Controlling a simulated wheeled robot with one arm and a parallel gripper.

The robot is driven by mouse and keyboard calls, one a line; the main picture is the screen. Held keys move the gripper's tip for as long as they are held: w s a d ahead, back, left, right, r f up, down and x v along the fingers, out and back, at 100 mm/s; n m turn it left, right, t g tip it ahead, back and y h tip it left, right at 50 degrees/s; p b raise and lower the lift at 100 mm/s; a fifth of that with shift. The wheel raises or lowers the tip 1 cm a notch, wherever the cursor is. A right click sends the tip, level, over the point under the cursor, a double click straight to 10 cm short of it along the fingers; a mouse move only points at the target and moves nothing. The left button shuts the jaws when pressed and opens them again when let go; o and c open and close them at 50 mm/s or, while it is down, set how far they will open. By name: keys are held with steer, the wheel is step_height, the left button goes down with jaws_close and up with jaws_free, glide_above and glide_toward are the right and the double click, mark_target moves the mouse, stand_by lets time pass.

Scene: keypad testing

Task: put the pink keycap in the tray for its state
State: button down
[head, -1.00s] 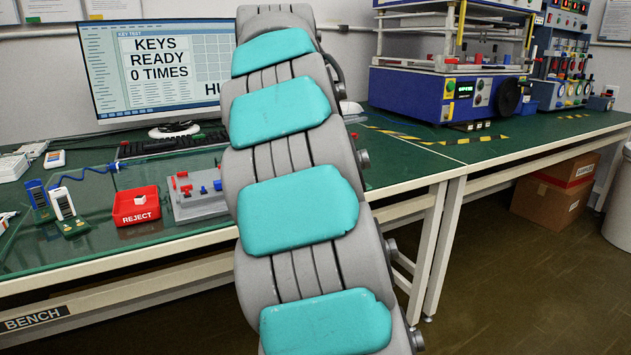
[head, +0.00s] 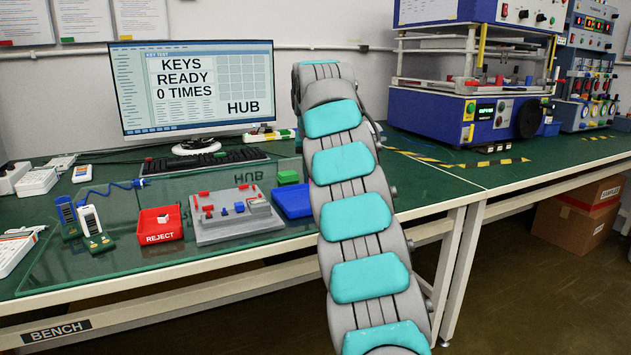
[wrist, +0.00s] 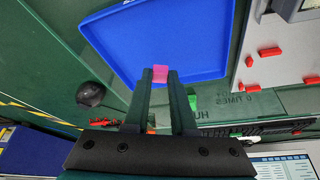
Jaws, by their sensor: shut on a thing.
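The pink keycap (wrist: 160,74) is held between the fingertips of my gripper (wrist: 159,80) in the wrist view. My gripper is shut on it. Behind them in that view lies the blue tray (wrist: 205,40), with the keycap in front of its lower part; I cannot tell the height between them. In the head view the blue tray (head: 291,203) stands right of the grey test fixture, partly behind my arm, which hides my gripper. The red tray (head: 161,238), marked REJECT, holds a white keycap (head: 163,218). The monitor (head: 192,88) reads "KEYS READY 0 TIMES" and "HUB".
The grey fixture (head: 231,231) with red and blue keycaps stands between the trays. A green block (head: 288,177) is behind the blue tray. A keyboard (head: 205,162) lies before the monitor. A blue machine (head: 455,114) stands at right. Small testers (head: 94,225) stand left.

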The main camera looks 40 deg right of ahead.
steer(key=shift+w+d+f+p, duration=0.2)
steer(key=shift+w+d+p, duration=0.75)
steer(key=shift+w+d, duration=0.3)
steer(key=shift+s+d+f+b, duration=0.1)
steer(key=shift+f+b, duration=0.1)
steer(key=shift+f, duration=0.3)
steer(key=shift+s+d+f+b, duration=0.1)
steer(key=shift+f+b, duration=0.1)
steer(key=shift+f, duration=0.3)
steer(key=shift+a+f, duration=0.1)
steer(key=shift+f, duration=0.7)
steer(key=shift+w+f, duration=0.1)
steer(key=shift+f, duration=0.1)
steer(key=c, duration=0.7)
jaws_free()
steer(key=shift+r, duration=0.1)
steer(key=shift+c, duration=0.2)
steer(key=shift+r, duration=0.1)
